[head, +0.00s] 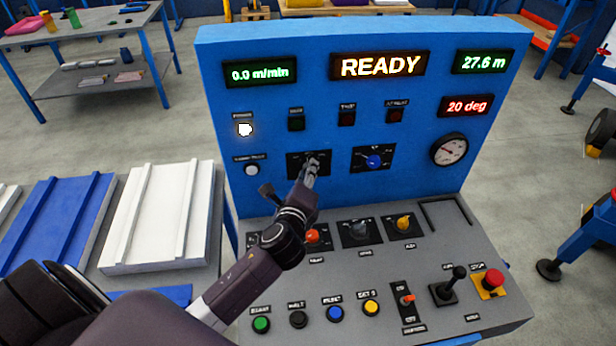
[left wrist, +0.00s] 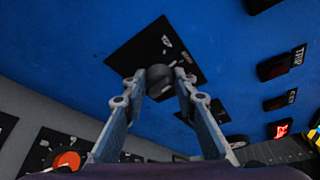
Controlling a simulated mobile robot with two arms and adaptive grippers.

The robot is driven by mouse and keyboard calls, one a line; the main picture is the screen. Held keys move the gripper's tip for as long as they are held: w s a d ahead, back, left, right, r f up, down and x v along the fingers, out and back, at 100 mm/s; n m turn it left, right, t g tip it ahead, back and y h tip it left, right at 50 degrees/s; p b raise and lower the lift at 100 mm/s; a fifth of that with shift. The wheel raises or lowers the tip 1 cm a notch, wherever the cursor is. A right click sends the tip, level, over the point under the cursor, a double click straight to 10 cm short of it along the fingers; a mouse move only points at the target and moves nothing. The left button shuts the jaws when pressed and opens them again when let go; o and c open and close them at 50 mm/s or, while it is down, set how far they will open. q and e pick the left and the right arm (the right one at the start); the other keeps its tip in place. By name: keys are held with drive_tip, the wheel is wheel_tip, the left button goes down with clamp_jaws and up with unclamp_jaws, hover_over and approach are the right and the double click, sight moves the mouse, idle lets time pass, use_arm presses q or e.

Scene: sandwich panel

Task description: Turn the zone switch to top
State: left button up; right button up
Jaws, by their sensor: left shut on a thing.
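My left gripper (head: 312,165) reaches the upright blue panel and covers most of a black square switch plate (head: 294,159). In the left wrist view, my left gripper (left wrist: 161,78) is shut on a dark rotary knob (left wrist: 158,71) in the middle of that plate (left wrist: 130,54). Small white marks surround the knob, but I cannot read them or tell which way its pointer faces. A second rotary switch with a blue knob (head: 374,162) is just to the right. No legible label shows which one is the zone switch. My right gripper is not in view.
The lit READY display (head: 380,66) is above. A round gauge (head: 449,149) is at the right. On the sloping desk below are an orange knob (head: 312,237), a yellow knob (head: 404,221), several push buttons, a black lever (head: 454,280) and a red stop button (head: 493,279).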

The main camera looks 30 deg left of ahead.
use_arm(q)
drive_tip(key=shift+s+a+f+n+t+b, duration=0.2)
drive_tip(key=shift+n+t+b, duration=0.45)
drive_tip(key=shift+n+b, duration=1.1)
drive_tip(key=shift+w+d+f+n+t+b, duration=0.2)
drive_tip(key=shift+n+t+b, duration=0.65)
drive_tip(key=shift+b, duration=1.55)
drive_tip(key=shift+s+a+n, duration=0.1)
drive_tip(key=shift+n, duration=0.2)
drive_tip(key=o, duration=1.2)
drive_tip(key=shift+c, duration=0.2)
drive_tip(key=v, duration=1.2)
drive_tip(key=shift+r, duration=0.25)
drive_tip(key=shift+r, duration=0.1)
